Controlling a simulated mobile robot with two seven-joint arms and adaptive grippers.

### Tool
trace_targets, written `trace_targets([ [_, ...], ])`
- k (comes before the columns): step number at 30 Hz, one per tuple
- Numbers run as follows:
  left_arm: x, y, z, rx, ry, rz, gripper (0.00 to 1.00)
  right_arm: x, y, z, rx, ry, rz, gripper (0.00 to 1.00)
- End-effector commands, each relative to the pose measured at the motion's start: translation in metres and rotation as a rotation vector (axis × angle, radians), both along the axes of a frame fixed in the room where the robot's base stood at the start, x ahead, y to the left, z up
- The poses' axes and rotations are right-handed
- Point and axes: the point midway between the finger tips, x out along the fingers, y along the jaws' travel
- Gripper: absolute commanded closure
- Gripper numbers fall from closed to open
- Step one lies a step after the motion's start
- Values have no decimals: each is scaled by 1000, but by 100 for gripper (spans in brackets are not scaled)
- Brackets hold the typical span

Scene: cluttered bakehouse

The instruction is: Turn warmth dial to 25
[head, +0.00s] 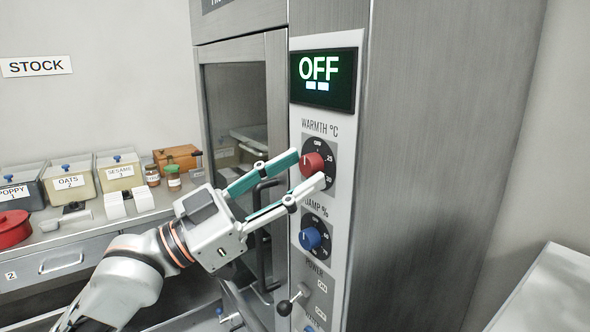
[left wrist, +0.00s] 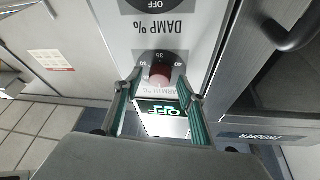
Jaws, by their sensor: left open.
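The red warmth dial (head: 313,164) is on the light control panel of a tall steel cabinet, under the label WARMTH °C. Its round dark scale shows OFF at the top and 25 at the upper right. Its pointer is too small to read. My left gripper (head: 306,171) is open, with one fingertip at the dial's upper left and the other below it. In the left wrist view the red dial (left wrist: 160,76) shows upside down between the open fingertips (left wrist: 160,84). Contact cannot be told. The display (head: 310,92) reads OFF. My right gripper is not in view.
The blue DAMP % dial (head: 310,238) sits just below my lower finger, with the POWER switch (head: 304,292) under it. A glass door (head: 236,115) with a dark handle stands left of the panel. Ingredient bins (head: 120,172) and jars crowd the left counter.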

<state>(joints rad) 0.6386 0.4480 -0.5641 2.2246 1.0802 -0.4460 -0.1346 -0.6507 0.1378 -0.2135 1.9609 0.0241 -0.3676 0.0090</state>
Motion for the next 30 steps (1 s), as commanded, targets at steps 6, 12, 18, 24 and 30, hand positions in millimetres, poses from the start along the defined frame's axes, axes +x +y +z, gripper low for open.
trace_targets([
  [6,1,-2,0,1,1,0,60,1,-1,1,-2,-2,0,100],
  [12,1,-2,0,1,1,0,83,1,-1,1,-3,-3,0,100],
  [18,1,-2,0,0,1,0,98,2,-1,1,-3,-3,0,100],
  [24,2,-2,-1,11,-13,0,98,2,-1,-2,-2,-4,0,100],
  [30,3,-1,-2,50,-64,2,98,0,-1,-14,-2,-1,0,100],
])
